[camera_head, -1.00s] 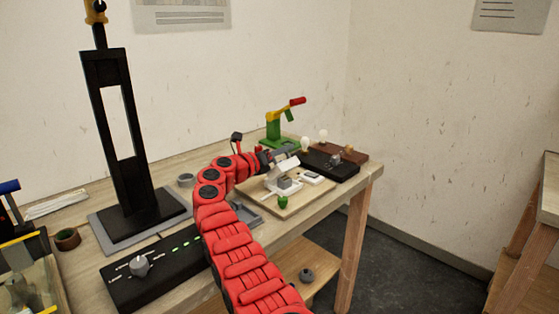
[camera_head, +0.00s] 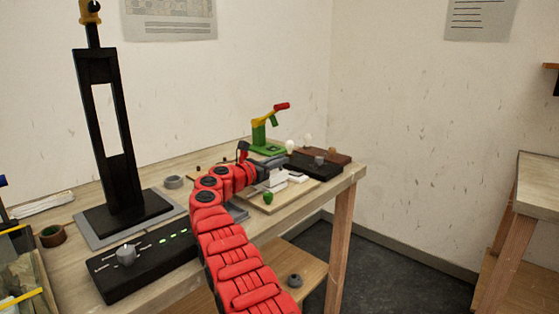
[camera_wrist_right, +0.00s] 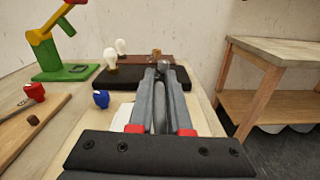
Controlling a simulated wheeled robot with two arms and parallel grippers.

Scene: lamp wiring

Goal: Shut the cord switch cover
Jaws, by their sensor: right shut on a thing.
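The cord switch (camera_head: 276,179) is a small pale block on a light wooden board on the workbench, partly hidden by my right gripper. My right gripper (camera_head: 276,161) is low over it, its fingers pointing right and away. In the right wrist view the fingers (camera_wrist_right: 164,82) are close together, shut on what seems to be the switch cover; the cover itself is mostly hidden. A white part (camera_wrist_right: 121,117) shows just left of the fingers there. How far the cover stands open cannot be told. My left gripper is not in view.
A black box with a grey knob (camera_head: 319,161) and light bulbs (camera_head: 290,147) lie beyond the gripper. A green stand (camera_head: 266,142) is behind. A small green piece (camera_head: 268,197) sits at the board's front. A tall black lamp stand (camera_head: 105,140) and slider box (camera_head: 150,262) are left.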

